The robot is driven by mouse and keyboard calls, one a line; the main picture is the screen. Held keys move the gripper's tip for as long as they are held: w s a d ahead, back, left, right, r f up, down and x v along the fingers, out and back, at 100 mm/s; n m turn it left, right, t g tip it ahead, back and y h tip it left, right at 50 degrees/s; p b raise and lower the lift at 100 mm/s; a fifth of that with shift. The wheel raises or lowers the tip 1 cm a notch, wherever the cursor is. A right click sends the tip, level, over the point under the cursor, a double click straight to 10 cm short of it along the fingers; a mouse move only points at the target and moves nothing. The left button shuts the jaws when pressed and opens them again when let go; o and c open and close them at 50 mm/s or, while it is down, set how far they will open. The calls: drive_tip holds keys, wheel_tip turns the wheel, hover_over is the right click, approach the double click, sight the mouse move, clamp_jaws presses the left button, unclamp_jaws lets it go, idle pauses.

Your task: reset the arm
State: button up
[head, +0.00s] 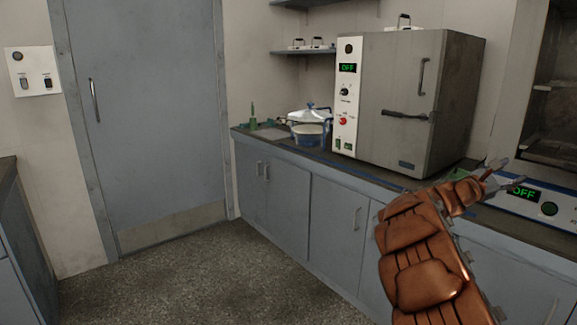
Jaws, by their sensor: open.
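My arm (425,255) comes in from the lower right of the head view, in copper-brown segments. It reaches up toward the counter on the right. My gripper (497,171) is at its far end, small in the picture, with its thin grey fingers spread apart. Nothing shows between the fingers. The gripper appears in front of the counter's right part, near a panel with a green OFF display (524,193). I cannot tell how far it is from that panel.
A grey oven (440,90) with its door shut stands on the counter (375,177). A white-lidded pot (309,116) and a blue-rimmed bowl (309,136) sit left of it. A grey door (150,110) is shut. The floor (210,280) is clear.

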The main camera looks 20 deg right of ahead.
drive_tip(key=s+a+r+m+g+y+p, duration=0.2)
drive_tip(key=s+a+r+m+y+p, duration=0.1)
drive_tip(key=s+a+m, duration=0.3)
drive_tip(key=s+a+r+m+g+y+p, duration=0.2)
drive_tip(key=s+a+r+m+y+p, duration=0.15)
drive_tip(key=s+a, duration=0.4)
drive_tip(key=s+a+f+t+y+p, duration=0.1)
drive_tip(key=s+a+f+y+p, duration=0.2)
drive_tip(key=a, duration=1.2)
drive_tip(key=s+a+f+m+t+y+p, duration=0.1)
drive_tip(key=s+a+f+y+p, duration=0.2)
drive_tip(key=a, duration=1.3)
drive_tip(key=s+a+f+m+t+y+p, duration=0.1)
drive_tip(key=s+a+f+y+p, duration=0.3)
drive_tip(key=a, duration=1.2)
drive_tip(key=s+y+p, duration=0.2)
drive_tip(key=s+y, duration=0.2)
drive_tip(key=shift+s, duration=0.3)
drive_tip(key=shift+c, duration=0.7)
drive_tip(key=shift+d, duration=0.1)
drive_tip(key=shift+c, duration=0.3)
